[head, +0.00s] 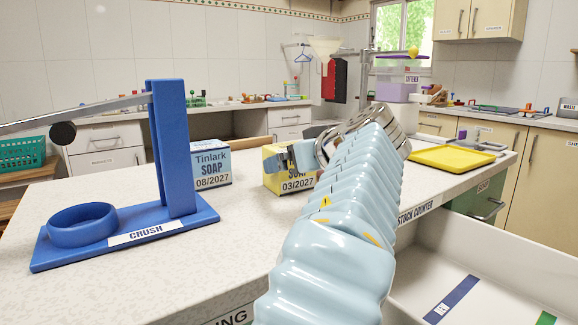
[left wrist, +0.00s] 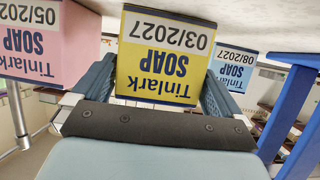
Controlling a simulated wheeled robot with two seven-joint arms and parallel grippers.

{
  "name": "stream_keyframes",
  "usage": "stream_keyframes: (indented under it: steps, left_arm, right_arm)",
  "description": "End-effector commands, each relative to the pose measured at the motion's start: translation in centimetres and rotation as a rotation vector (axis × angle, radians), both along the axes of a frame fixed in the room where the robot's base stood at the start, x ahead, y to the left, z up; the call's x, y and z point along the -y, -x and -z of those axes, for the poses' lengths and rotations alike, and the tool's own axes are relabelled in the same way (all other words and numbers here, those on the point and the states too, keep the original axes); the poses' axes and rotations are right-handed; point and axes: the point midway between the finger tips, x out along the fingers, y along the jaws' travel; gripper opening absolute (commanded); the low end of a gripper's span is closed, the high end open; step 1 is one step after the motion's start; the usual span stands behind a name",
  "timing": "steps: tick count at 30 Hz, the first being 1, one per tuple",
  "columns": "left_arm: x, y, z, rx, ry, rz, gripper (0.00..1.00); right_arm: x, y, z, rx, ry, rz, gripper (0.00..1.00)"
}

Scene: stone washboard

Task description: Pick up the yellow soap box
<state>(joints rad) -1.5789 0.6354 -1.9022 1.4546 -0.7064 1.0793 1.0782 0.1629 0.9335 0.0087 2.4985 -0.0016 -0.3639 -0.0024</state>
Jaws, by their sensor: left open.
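The yellow soap box (head: 290,185), marked 03/2027, stands on the counter, partly hidden by my left gripper (head: 292,157) in the head view. In the left wrist view, which is upside down, the yellow box (left wrist: 165,50) sits between the two fingers of my left gripper (left wrist: 159,72). The gripper is open, with one finger on each side of the box. Whether either finger touches it I cannot tell. My right gripper is not in view.
A blue-and-white soap box (head: 211,166), marked 08/2027, stands left of the yellow one. A pink soap box (left wrist: 30,45) is on its other side. A blue crush press (head: 172,150) stands at left. A yellow tray (head: 452,157) lies at right. The front counter (head: 215,265) is clear.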

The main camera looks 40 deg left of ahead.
Motion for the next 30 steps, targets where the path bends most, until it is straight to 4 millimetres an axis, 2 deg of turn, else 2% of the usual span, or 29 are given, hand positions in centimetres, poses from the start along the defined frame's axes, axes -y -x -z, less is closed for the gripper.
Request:
stream_keyframes:
  steps: [3, 10, 19, 30]
  left_arm:
    - [-1.41, -0.6, 0.64, -0.002, 0.0, 0.001, 1.0]
    - [-1.54, -0.7, 0.71, 0.001, -0.002, 0.002, 0.98]
    - [-1.53, -0.69, 0.69, 0.0, -0.002, 0.001, 0.53]
    - [-1.53, -0.7, -0.1, 0.002, -0.004, 0.001, 0.51]
  right_arm:
    - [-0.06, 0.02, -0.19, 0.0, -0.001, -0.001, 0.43]
    - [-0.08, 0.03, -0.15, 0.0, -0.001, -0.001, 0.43]
    - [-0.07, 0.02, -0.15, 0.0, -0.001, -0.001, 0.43]
    - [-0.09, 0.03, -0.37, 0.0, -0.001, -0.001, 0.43]
